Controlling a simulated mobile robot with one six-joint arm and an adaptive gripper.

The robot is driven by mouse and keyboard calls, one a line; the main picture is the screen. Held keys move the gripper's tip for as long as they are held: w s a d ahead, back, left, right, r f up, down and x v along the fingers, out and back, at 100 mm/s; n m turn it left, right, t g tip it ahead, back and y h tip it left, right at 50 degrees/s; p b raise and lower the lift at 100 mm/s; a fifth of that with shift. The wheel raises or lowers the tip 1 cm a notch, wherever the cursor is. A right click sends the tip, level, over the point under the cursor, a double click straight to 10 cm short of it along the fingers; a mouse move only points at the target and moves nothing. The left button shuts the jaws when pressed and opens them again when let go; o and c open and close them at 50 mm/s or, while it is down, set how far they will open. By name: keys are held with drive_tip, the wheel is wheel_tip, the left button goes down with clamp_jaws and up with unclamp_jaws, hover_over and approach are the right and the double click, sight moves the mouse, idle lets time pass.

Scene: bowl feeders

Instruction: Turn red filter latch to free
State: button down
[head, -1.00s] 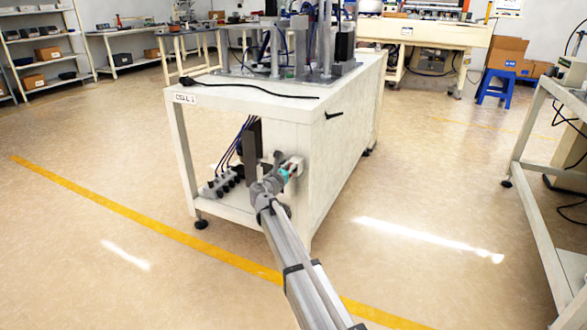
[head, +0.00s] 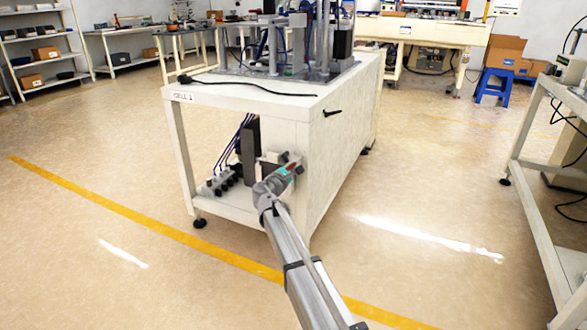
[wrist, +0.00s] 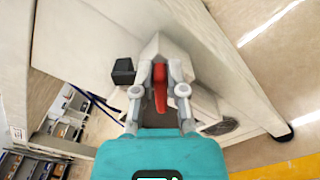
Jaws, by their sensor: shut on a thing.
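The red filter latch (wrist: 159,92) shows in the wrist view as a red lever between the two fingers of my gripper (wrist: 160,76). My gripper is shut on it. The latch sits in front of a pale block (wrist: 163,48) on the side of the white machine stand. In the head view my gripper (head: 291,164) is at the stand's near corner, with a small bit of red showing at its fingers. The fingers cover part of the latch, and its exact angle is hard to tell.
The white stand (head: 346,150) carries the bowl-feeder machinery, with a black cable on top and a black handle (head: 333,113) on its side. A valve block with blue hoses (head: 222,182) sits on its lower shelf. The floor around is open; a bench (head: 545,170) stands at right.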

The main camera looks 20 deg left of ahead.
drive_tip(key=m, duration=0.2)
drive_tip(key=f+m, duration=0.1)
drive_tip(key=m, duration=0.1)
drive_tip(key=shift+d+m+b, duration=0.2)
drive_tip(key=shift+m+b, duration=0.1)
drive_tip(key=shift+b, duration=0.05)
drive_tip(key=shift+f+m+b, duration=0.15)
drive_tip(key=shift+m, duration=0.85)
drive_tip(key=shift+f+m+b, duration=0.1)
drive_tip(key=shift+m+b, duration=0.05)
drive_tip(key=shift+m, duration=0.85)
drive_tip(key=c, duration=0.7)
unclamp_jaws()
drive_tip(key=shift+s, duration=0.1)
drive_tip(key=s, duration=0.8)
drive_tip(key=s+a, duration=0.1)
drive_tip(key=s, duration=0.3)
